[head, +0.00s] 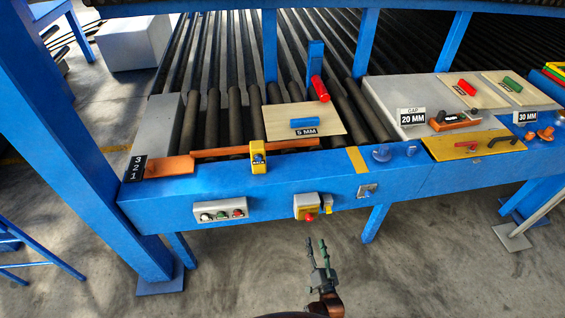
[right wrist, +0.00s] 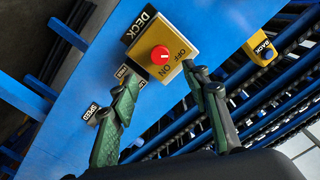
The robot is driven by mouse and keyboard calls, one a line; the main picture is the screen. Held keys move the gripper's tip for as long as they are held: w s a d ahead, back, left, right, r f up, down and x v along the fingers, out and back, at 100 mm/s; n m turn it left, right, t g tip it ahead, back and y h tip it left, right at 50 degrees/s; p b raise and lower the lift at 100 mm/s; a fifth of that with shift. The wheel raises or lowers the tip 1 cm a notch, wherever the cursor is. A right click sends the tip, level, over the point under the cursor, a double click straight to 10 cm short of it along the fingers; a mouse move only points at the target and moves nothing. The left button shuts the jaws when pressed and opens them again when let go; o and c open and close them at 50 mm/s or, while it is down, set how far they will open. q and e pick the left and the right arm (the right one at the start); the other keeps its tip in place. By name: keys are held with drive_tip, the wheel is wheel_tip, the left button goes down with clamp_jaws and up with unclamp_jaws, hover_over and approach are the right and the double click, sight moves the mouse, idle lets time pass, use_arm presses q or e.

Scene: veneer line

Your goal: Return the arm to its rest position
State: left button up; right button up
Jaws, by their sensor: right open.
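My right gripper (head: 317,250) is open and empty in the head view, in front of the blue conveyor frame and below the yellow switch box. Its two green fingers also show apart in the right wrist view (right wrist: 165,95). Between and beyond them is the yellow switch box (right wrist: 165,52) with a red knob (right wrist: 160,55), marked OFF and ON and labelled DECK. The same box (head: 306,206) is on the frame's front face in the head view. The fingers look apart from the knob, though the wrist view does not make the distance certain. My left gripper is not in view.
The blue frame (head: 270,185) runs across the front, with a button panel (head: 220,210) and a yellow BACK block (head: 258,157). A wooden sheet (head: 335,128) with red and blue blocks lies on the rollers. A blue post (head: 75,130) stands at left. The floor below is clear.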

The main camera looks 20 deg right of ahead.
drive_tip(key=s+a+f+n+g+y, duration=0.2)
drive_tip(key=s+a+f+n+g, duration=0.15)
drive_tip(key=s+f, duration=0.7)
drive_tip(key=s+a+f+n+g+y, duration=0.2)
drive_tip(key=s+f+g, duration=0.25)
drive_tip(key=f, duration=1.05)
drive_tip(key=s+d+f+n+g, duration=0.1)
drive_tip(key=s+f+g, duration=0.2)
drive_tip(key=s, duration=0.8)
drive_tip(key=s+d+f+n+g, duration=0.2)
drive_tip(key=s+f, duration=0.4)
drive_tip(key=s, duration=0.5)
drive_tip(key=s+d+f+n+g, duration=0.1)
drive_tip(key=s+f+n+g, duration=0.1)
drive_tip(key=s, duration=0.9)
wheel_tip(320, 180, down, 2)
drive_tip(key=shift+d+f+g, duration=0.25)
drive_tip(key=shift+g, duration=0.65)
drive_tip(key=shift+w+a, duration=0.1)
